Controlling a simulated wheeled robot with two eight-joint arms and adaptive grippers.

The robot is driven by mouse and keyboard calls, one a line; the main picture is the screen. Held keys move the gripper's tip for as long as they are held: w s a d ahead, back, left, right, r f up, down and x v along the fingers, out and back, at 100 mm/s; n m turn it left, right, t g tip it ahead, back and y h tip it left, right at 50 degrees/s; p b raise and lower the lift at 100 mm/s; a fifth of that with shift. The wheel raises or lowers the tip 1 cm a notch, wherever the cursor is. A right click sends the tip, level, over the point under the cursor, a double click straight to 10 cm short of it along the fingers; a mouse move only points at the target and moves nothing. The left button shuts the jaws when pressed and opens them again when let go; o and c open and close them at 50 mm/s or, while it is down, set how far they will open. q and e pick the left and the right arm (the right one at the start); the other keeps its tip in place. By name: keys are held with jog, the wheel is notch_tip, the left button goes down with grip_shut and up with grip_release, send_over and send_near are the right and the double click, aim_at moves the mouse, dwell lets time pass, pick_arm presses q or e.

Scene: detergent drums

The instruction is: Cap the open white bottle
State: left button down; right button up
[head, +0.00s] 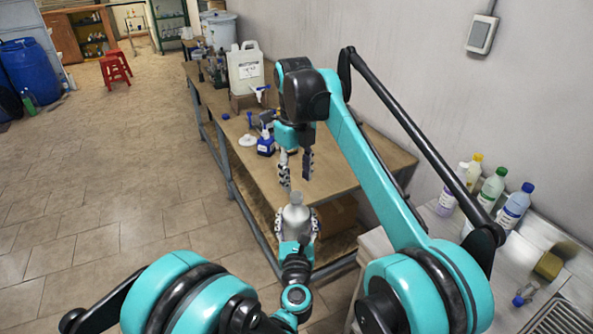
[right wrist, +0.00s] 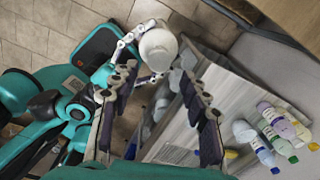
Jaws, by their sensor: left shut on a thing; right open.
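The white bottle (head: 296,212) looks greyish and stands upright in my left gripper (head: 297,225), which is shut around its body. It also shows in the right wrist view (right wrist: 158,50), beyond the right fingers. I cannot make out the mouth clearly in either view. My right gripper (head: 296,172) is open and empty, pointing down above the bottle and apart from it. Its spread fingers also frame the right wrist view (right wrist: 160,100). A small blue cap-like piece (head: 226,117) and a white disc (head: 247,140) lie on the wooden table (head: 330,172); whether either fits the bottle is unclear.
A white jug (head: 245,72), a blue bottle (head: 265,145) and spray bottles are on the table. At right, several capped bottles (head: 515,207) stand on a pale counter by the wall, with a sponge (head: 549,265) and a small blue-topped bottle (head: 525,294).

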jog(key=n, duration=0.6)
jog(key=shift+r, duration=0.2)
jog(key=n, duration=0.5)
jog(key=shift+r, duration=0.2)
jog(key=n, duration=0.7)
jog(key=shift+r, duration=0.2)
jog(key=n, duration=0.5)
jog(key=shift+r, duration=0.2)
jog(key=n, duration=0.4)
jog(key=shift+w+r+n, duration=0.1)
jog(key=shift+r+n, duration=0.05)
jog(key=shift+n, duration=0.25)
jog(key=n, duration=0.7)
jog(key=shift+r, duration=0.25)
jog(key=n, duration=0.7)
jog(key=shift+r, duration=0.2)
jog(key=n, duration=0.5)
jog(key=shift+r, duration=0.15)
